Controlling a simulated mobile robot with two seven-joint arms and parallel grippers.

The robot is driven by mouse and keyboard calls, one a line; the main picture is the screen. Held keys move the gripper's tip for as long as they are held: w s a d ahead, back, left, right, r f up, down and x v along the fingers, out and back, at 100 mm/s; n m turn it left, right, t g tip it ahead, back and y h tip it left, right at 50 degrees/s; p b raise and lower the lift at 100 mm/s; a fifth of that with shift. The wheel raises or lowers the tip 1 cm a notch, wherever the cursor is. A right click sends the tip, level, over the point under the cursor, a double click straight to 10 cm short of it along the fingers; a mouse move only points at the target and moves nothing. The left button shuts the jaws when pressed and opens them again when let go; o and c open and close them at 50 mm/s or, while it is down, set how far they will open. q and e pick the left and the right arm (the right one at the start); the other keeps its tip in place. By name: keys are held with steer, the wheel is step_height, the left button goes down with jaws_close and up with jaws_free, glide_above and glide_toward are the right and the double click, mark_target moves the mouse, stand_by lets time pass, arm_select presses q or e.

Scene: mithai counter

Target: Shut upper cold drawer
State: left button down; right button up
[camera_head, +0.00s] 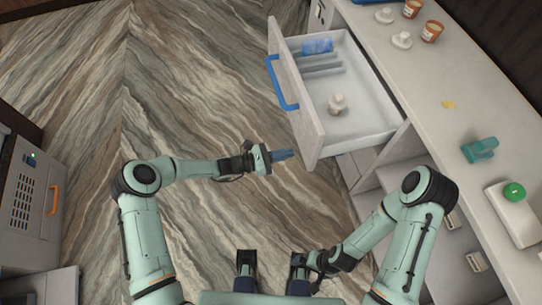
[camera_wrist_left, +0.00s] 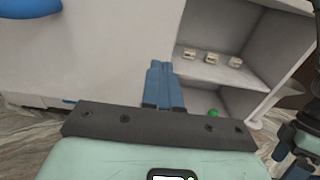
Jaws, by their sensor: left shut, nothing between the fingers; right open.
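The upper cold drawer (camera_head: 365,125) is pulled out from the counter on the right in the head view. Its pale front panel (camera_head: 296,92) has a blue handle (camera_head: 281,82). The panel (camera_wrist_left: 95,45) and part of the handle (camera_wrist_left: 30,7) also show in the left wrist view. My left gripper (camera_head: 291,154) is shut and empty, its blue fingers (camera_wrist_left: 163,85) pointing at the near end of the panel. I cannot tell whether they touch it. My right gripper (camera_head: 303,264) is low in the head view, away from the drawer; its fingers are hard to make out.
The drawer holds a blue pack (camera_head: 317,46) and a small pale item (camera_head: 337,103). Open shelves (camera_wrist_left: 215,65) lie beside the drawer front. The counter top (camera_head: 440,85) carries jars, a teal item (camera_head: 480,149) and a white device (camera_head: 514,215). The floor (camera_head: 200,90) left of the drawer is clear.

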mark_target(311, 148)
arm_select(q)
steer(key=x, duration=0.6)
steer(key=shift+d, duration=0.1)
